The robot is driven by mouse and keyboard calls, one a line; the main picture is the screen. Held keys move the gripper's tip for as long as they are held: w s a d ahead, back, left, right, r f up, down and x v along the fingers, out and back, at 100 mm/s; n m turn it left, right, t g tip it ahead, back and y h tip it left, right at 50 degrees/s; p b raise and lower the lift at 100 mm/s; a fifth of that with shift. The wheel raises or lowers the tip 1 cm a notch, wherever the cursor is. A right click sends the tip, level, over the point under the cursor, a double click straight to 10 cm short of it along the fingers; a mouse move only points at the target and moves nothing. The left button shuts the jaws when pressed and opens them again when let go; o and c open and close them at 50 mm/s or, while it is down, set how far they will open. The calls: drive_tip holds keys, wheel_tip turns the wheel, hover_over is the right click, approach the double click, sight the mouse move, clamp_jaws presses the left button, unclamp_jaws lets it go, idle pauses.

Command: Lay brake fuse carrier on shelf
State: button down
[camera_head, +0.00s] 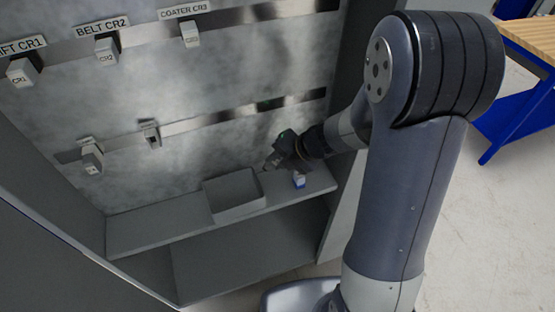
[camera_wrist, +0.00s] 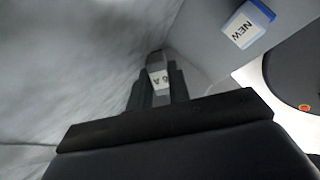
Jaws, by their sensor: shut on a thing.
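My gripper (camera_head: 271,165) is low in the cabinet, close above the shelf (camera_head: 150,233) and near the right back of the grey tray. Most of the carrier is hidden between the dark fingers. It is too small to make out in the head view, and I cannot tell whether it touches the shelf.
An open grey tray (camera_head: 236,212) stands on the shelf. A small blue-and-white box marked "NEW" (camera_head: 299,181) is right of it, also in the wrist view (camera_wrist: 247,24). Other carriers hang on the rails, such as CR3 (camera_head: 191,39). The left shelf is bare.

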drive_tip(key=shift+f+b, duration=3.2)
drive_tip(key=shift+b, duration=0.15)
drive_tip(key=c, duration=1.3)
unclamp_jaws()
drive_tip(key=shift+o, duration=0.2)
drive_tip(key=p+v, duration=0.2)
drive_tip(key=v, duration=0.5)
drive_tip(key=shift+r, duration=0.2)
drive_tip(key=shift+s+d, duration=0.1)
drive_tip(key=shift+s, duration=0.1)
